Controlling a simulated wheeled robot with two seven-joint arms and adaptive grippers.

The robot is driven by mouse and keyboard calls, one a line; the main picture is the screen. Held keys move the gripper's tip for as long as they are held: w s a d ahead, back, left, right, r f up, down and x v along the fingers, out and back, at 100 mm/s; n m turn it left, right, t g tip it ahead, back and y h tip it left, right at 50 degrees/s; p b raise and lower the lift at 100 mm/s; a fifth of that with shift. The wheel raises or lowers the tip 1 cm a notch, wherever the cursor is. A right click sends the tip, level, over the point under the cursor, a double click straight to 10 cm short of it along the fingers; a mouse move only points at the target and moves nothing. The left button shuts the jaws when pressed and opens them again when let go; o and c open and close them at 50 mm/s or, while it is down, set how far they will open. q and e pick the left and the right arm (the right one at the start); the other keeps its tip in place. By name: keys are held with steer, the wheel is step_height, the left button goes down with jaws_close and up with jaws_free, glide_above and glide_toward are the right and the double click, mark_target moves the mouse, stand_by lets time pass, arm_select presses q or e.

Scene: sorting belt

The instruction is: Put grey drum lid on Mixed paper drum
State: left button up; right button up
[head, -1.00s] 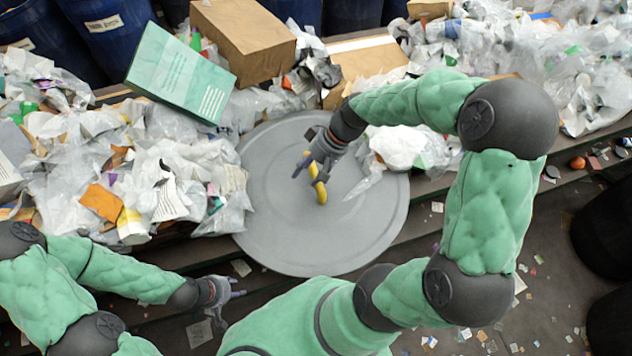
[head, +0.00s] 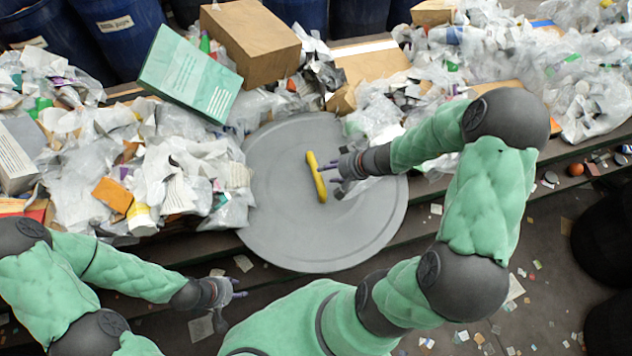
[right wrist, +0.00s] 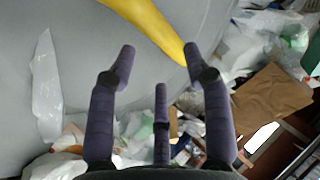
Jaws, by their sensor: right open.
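The grey drum lid (head: 285,225) is a large round disc lying on the belt's edge among the litter, with a yellow bar handle (head: 316,178) on top. My right gripper (head: 332,175) is open beside the handle, its fingers pointing left towards it. In the right wrist view the handle (right wrist: 145,22) lies beyond the open right fingers (right wrist: 157,60), one tip near its end; whether they touch I cannot tell. My left gripper (head: 236,300) seems open and empty at lower left. A blue drum (head: 120,45) at the back left has a label seeming to read Mixed paper.
Paper and plastic heaps (head: 150,170) crowd the lid's left. Cardboard boxes (head: 250,45) and a green box (head: 190,75) lie behind. Another blue drum (head: 45,55) stands at the far left; dark drums (head: 605,230) stand at the right. The floor below has scraps.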

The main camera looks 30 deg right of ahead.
mark_target(316, 177)
steer(key=shift+x, duration=3.35)
steer(key=shift+w+a+r, duration=0.1)
steer(key=shift+a, duration=0.05)
jaws_close()
steer(key=shift+w+r, duration=0.1)
steer(key=shift+r, duration=0.05)
